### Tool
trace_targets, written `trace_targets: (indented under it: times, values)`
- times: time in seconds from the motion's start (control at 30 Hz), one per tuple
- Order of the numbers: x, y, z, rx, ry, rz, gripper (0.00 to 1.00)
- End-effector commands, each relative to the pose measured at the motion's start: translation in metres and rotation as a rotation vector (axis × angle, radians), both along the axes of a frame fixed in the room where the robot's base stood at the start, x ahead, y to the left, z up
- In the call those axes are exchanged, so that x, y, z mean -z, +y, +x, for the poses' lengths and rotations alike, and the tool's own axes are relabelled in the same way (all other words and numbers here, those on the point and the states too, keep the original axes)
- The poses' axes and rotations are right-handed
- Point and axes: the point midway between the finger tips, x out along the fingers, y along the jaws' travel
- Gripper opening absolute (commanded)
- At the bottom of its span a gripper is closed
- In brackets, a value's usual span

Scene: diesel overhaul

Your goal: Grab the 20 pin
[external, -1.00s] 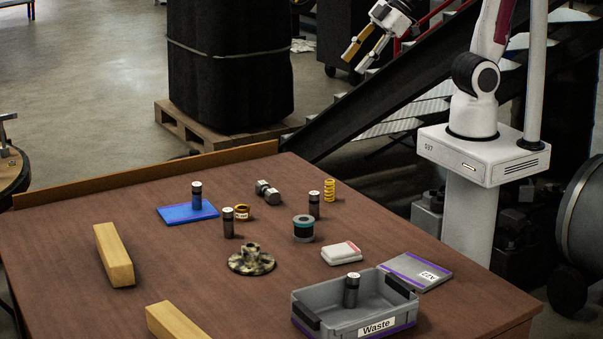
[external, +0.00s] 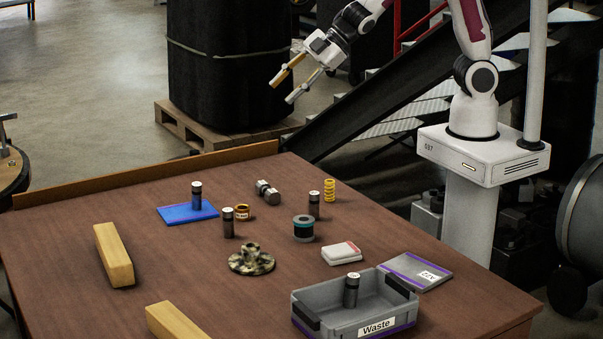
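Several similar dark cylindrical pins with light tops stand upright. One pin (external: 197,196) is on the blue mat (external: 172,214), one pin (external: 228,223) is on the bare table left of centre, one pin (external: 314,205) is right of centre, and one pin (external: 351,290) is inside the grey bin labelled Waste (external: 322,325). The markings on their tops are too small to read, so I cannot tell which is the 20 pin. My gripper (external: 282,88) is open and empty, high above and behind the table's far edge, apart from all the pins.
A yellow spring (external: 330,190), a grey metal part (external: 267,192), a small copper-coloured ring (external: 243,212), a dark spool (external: 303,229), a mottled flanged part (external: 251,261) and a white-red block (external: 341,253) stand among the pins. Wooden blocks (external: 114,254) lie left; a grey lid (external: 416,270) lies right.

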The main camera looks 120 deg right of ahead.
Motion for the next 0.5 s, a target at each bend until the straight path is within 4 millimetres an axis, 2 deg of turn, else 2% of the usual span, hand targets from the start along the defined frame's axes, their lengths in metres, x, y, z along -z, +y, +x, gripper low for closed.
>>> trace_targets:
  times: [0.2,0.5]
  values:
    - [0.037,-0.011,0.018,-0.089,-0.005,0.013,0.39]
    - [0.089,-0.015,0.032,-0.219,-0.019,0.065,0.39]
